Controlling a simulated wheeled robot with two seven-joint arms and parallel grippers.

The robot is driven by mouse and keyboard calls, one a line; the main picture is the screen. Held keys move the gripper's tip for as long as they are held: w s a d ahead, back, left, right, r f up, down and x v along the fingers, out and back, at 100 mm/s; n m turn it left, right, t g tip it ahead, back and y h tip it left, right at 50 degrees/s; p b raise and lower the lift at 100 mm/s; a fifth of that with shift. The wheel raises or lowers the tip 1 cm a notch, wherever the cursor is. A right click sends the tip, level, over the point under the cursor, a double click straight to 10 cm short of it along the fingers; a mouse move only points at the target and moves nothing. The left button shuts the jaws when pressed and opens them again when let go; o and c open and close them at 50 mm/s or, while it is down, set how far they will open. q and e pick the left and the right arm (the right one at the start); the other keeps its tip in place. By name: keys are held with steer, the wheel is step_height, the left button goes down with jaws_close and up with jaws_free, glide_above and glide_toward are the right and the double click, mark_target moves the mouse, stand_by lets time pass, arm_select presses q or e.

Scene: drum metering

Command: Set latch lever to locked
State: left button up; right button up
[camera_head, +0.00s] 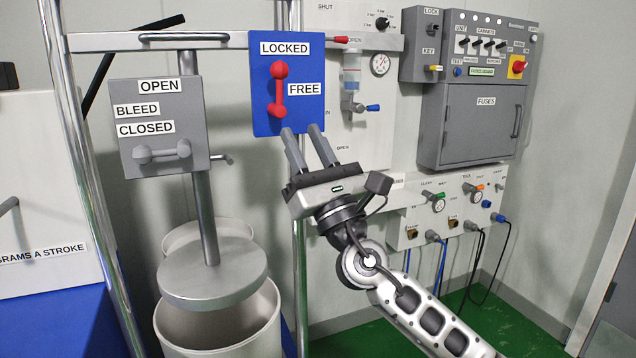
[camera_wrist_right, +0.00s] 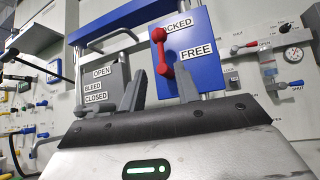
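The latch lever (camera_head: 279,90) is red with a knob at each end, on a blue plate (camera_head: 262,118) marked LOCKED at the top and FREE at the right. It stands nearly upright, its upper knob just under the LOCKED label, beside FREE. My right gripper (camera_head: 302,131) is open and empty, its fingertips at the plate's lower edge in the picture, below the lever. In the right wrist view, the lever (camera_wrist_right: 161,52) shows above and between the spread fingers (camera_wrist_right: 160,88), apart from them. My left gripper is not in view.
A grey bleed panel (camera_head: 126,100) with a grey lever (camera_head: 162,152) stands left of the plate. Below it are a round metal disc (camera_head: 213,275) and a pale drum (camera_head: 220,335). Chrome posts (camera_head: 299,240) flank this area. A grey fuse box (camera_head: 458,135) and valve panels are at the right.

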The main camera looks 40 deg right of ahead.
arm_select(q)
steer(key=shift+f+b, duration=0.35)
steer(key=shift+b, duration=0.4)
arm_select(e)
steer(key=shift+h, duration=0.3)
steer(key=v, duration=0.5)
